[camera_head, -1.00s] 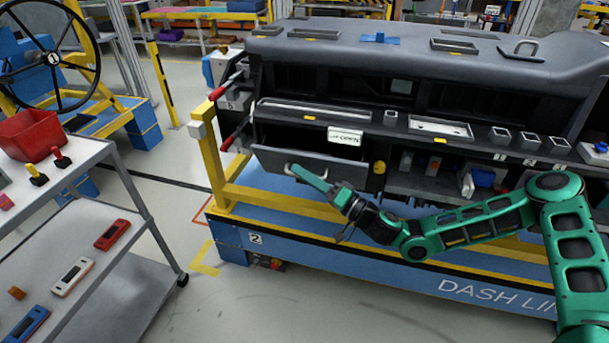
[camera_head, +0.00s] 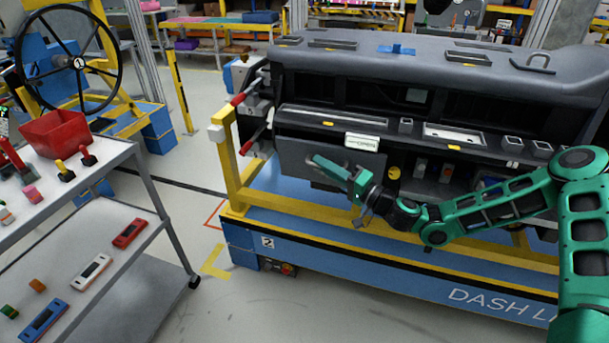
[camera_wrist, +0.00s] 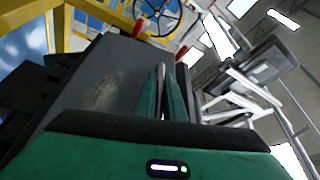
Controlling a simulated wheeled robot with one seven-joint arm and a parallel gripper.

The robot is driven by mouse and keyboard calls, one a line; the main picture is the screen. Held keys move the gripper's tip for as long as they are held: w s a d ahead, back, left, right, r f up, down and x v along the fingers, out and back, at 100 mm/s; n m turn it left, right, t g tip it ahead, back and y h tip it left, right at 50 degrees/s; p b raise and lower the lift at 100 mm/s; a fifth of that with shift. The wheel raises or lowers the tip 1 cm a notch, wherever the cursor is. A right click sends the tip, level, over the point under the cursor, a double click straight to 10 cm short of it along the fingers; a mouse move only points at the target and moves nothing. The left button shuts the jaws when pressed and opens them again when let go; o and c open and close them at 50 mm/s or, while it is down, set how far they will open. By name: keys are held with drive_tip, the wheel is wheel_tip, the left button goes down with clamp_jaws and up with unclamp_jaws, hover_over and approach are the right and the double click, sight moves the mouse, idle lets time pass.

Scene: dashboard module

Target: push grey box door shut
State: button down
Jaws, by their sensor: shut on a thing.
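The grey box door (camera_head: 298,152) is the flat panel at the left front of the grey dashboard module. In the head view it stands close to upright under the shelf edge, and no dark gap shows above it. My gripper (camera_head: 318,160) is in front of the door face, its green fingers pointing left. In the wrist view my fingers (camera_wrist: 162,95) are close together around a thin light bar, seemingly the door's handle, which the fingers mostly hide. The door face (camera_wrist: 95,95) fills the left of that view.
The yellow frame rail (camera_head: 300,213) runs below my gripper. A grey cart (camera_head: 150,190) stands left, with open floor between.

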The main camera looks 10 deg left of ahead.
drive_tip(key=shift+w+d+r, duration=0.15)
drive_tip(key=shift+w+r, duration=0.1)
drive_tip(key=shift+w, duration=0.35)
drive_tip(key=shift+w+d+r, duration=0.1)
drive_tip(key=shift+w+r, duration=0.15)
drive_tip(key=shift+w, duration=0.3)
drive_tip(key=c, duration=1.8)
unclamp_jaws()
drive_tip(key=shift+c, duration=0.2)
drive_tip(key=shift+d+f, duration=0.1)
drive_tip(key=shift+s+d+f, duration=0.1)
drive_tip(key=shift+d, duration=0.05)
drive_tip(key=v, duration=1)
drive_tip(key=shift+r, duration=0.25)
drive_tip(key=shift+s, duration=0.15)
